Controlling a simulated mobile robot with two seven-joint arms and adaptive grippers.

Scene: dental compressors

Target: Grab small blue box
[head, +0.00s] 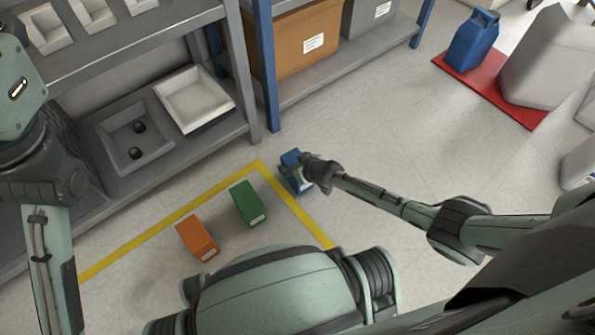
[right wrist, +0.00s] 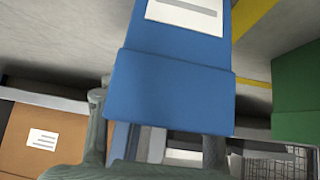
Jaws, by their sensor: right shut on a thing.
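The small blue box (head: 291,157) is at the end of my right arm in the head view, just right of the yellow floor line. My right gripper (head: 298,175) is shut on it and covers part of it. In the right wrist view the blue box (right wrist: 172,85), with a white label, fills the middle between the fingers. Whether it touches the floor is hard to tell. My left arm shows at the left edge of the head view, but its gripper is out of view.
A green box (head: 247,203) and an orange box (head: 197,238) lie on the floor inside the yellow line (head: 160,229). Grey shelving (head: 165,140) with trays and a brown carton (head: 290,45) stands behind. A blue canister (head: 472,42) stands on a red mat (head: 510,107).

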